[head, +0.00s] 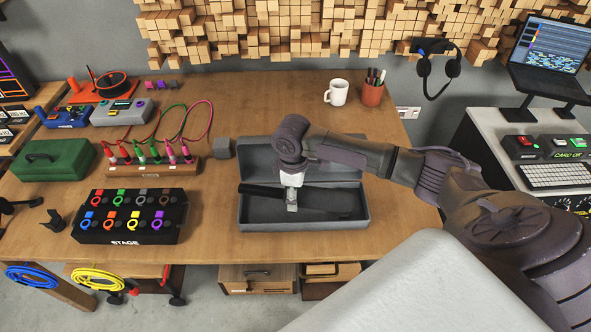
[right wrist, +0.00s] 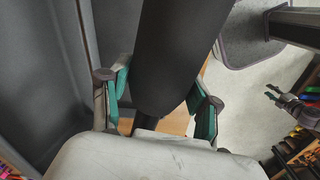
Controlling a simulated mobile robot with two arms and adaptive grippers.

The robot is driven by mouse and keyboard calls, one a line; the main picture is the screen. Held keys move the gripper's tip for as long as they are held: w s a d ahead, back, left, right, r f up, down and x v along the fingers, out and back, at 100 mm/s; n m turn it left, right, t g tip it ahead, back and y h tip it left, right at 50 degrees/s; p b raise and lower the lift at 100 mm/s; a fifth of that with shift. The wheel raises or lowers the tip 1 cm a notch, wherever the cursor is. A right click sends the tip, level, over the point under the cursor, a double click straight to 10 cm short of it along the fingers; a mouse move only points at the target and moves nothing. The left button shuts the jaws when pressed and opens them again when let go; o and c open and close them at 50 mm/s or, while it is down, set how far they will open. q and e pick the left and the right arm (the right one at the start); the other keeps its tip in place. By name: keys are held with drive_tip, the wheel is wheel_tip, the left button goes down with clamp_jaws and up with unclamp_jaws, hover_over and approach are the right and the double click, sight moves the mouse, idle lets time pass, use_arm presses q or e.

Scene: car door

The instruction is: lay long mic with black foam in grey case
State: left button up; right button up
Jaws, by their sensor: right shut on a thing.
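The long mic with black foam (head: 263,190) lies lengthwise across the open grey case (head: 330,224) in the head view. Its left end is close to the case's left wall. I cannot tell whether it touches the case floor. My right gripper (head: 291,200) reaches down over the case and is shut on the mic near its middle. In the right wrist view, the black foam (right wrist: 178,50) runs between the two green-padded fingers (right wrist: 163,98). My right wrist hides part of the case's raised lid (head: 258,158).
Left of the case are a black STAGE box (head: 130,217), a wooden rack with coloured plugs (head: 150,168) and a small grey block (head: 222,148). A white mug (head: 336,92) and a pen cup (head: 373,92) stand behind.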

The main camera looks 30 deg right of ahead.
drive_tip(key=w+d+r+n+p, duration=0.2)
drive_tip(key=w+d, duration=0.1)
drive_tip(key=d, duration=0.1)
drive_tip(key=f+b, duration=0.1)
drive_tip(key=f, duration=0.1)
drive_tip(key=f+b, duration=0.1)
drive_tip(key=f, duration=0.2)
drive_tip(key=f+b, duration=0.1)
drive_tip(key=f, duration=0.1)
drive_tip(key=shift+w+a+f+b, duration=0.15)
drive_tip(key=shift+w+a+b, duration=0.05)
drive_tip(key=shift+a+b, duration=0.1)
use_arm(q)
drive_tip(key=shift+s+d+f+b, duration=0.15)
drive_tip(key=shift+f+b, duration=0.25)
drive_tip(key=shift+f, duration=0.25)
drive_tip(key=shift+s+d+f+b, duration=0.15)
drive_tip(key=shift+f+b, duration=0.3)
drive_tip(key=shift+f, duration=0.15)
drive_tip(key=shift+s+d+f+b, duration=0.15)
drive_tip(key=shift+f+b, duration=0.25)
drive_tip(key=shift+f, duration=0.25)
use_arm(e)
drive_tip(key=shift+f, duration=2.3)
drive_tip(key=o, duration=1.4)
use_arm(q)
drive_tip(key=shift+a, duration=0.1)
use_arm(e)
drive_tip(key=shift+d, duration=0.1)
